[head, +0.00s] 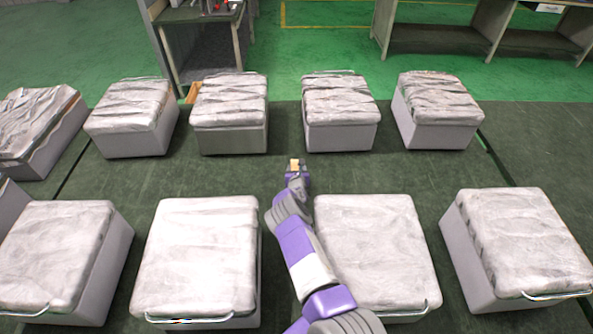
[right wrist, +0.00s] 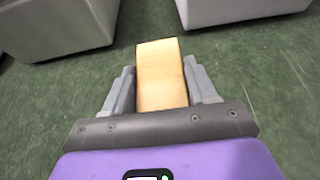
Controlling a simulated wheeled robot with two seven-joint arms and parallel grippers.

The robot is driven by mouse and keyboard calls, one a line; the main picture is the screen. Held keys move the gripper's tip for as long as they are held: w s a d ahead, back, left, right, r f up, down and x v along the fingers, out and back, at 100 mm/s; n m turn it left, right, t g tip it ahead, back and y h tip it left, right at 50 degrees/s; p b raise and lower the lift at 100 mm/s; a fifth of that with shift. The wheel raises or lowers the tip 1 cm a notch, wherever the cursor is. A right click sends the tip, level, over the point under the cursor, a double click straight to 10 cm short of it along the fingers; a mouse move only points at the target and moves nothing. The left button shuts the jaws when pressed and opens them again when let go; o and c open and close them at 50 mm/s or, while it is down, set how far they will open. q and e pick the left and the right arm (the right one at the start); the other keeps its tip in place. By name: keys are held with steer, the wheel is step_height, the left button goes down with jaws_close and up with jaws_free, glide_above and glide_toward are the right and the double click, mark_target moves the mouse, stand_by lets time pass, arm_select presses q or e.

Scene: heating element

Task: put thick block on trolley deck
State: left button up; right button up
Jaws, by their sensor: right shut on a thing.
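A light wooden block (right wrist: 160,72) is held between the two grey fingers of my right gripper (right wrist: 161,82). In the head view the block (head: 295,163) shows small at the tip of my right gripper (head: 297,172). The block sticks out past the fingertips and is over the dark green floor, between the two rows of boxes. Its height above the floor is hard to tell. I cannot make out for sure which thing is the trolley deck. My left gripper is not in view.
Grey boxes with wrinkled white tops stand in a front row (head: 200,245) and a back row (head: 230,100). A dark green lane (head: 400,172) lies between them. Small brown wood (head: 193,92) lies behind the back row. A workbench (head: 198,13) and shelves (head: 440,38) stand at the back.

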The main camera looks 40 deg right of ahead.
mark_target(297, 169)
arm_select(q)
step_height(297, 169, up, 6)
steer(key=p, duration=0.5)
arm_select(e)
step_height(297, 169, up, 6)
steer(key=shift+r, duration=0.15)
steer(key=shift+w+a+r, duration=0.25)
steer(key=shift+r, duration=0.3)
steer(key=shift+w+a+r, duration=0.2)
steer(key=shift+a+r, duration=0.05)
steer(key=shift+r, duration=0.25)
steer(key=a+r+y+b, duration=0.1)
steer(key=a+r+b, duration=0.3)
steer(key=a+r, duration=1.35)
arm_select(q)
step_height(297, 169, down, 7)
steer(key=b, duration=0.3)
arm_select(e)
steer(key=s+a+r+n+t+y, duration=0.1)
steer(key=s+a+n+y, duration=0.1)
steer(key=s+a, duration=0.6)
steer(key=s+a+r+n+t+y, duration=0.1)
steer(key=s+a+r+n, duration=0.1)
steer(key=s+a, duration=0.7)
steer(key=a, duration=0.5)
steer(key=shift+a+n+t+y, duration=0.25)
steer(key=shift+n+t+y, duration=0.05)
steer(key=shift+y, duration=0.1)
